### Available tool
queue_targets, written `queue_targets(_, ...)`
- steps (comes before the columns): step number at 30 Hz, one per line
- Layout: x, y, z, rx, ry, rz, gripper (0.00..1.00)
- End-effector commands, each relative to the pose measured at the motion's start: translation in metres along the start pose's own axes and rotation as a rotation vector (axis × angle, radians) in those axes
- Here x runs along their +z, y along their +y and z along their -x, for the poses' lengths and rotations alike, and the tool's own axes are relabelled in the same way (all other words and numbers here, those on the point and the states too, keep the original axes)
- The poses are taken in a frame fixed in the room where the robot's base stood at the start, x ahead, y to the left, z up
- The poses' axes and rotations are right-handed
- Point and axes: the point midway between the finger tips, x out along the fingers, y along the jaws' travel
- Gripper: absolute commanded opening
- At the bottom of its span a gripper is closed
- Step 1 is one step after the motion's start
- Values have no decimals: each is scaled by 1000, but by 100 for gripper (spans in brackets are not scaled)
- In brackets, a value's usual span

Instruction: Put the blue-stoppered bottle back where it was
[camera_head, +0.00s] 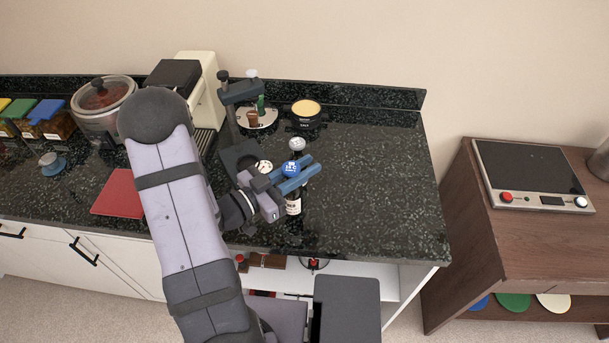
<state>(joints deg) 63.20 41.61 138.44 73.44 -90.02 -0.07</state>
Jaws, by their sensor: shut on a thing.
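The blue-stoppered bottle (293,206) is a dark bottle with a pale label and a round blue stopper on top. It stands upright or nearly so above the right part of the dark speckled counter (375,190). My gripper (304,168) reaches in from the left, with its blue fingers shut around the bottle's upper part just below the stopper. The fingers hide the bottle's neck. I cannot tell whether the bottle's base touches the counter.
A silver-topped item (297,143) stands just behind my gripper, and a white dial (264,167) is left of it.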

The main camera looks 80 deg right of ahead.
Motion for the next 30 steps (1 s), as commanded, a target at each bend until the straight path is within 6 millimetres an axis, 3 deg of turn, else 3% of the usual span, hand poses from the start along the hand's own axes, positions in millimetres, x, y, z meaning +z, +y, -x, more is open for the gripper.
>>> queue_targets(9,27,0,0,0,0,1,0)
queue_targets(25,36,0,0,0,1,-1,0)
queue_targets(26,35,0,0,0,0,0,25)
queue_targets(27,35,0,0,0,-1,0,34)
queue_targets(30,35,0,0,0,-1,0,36)
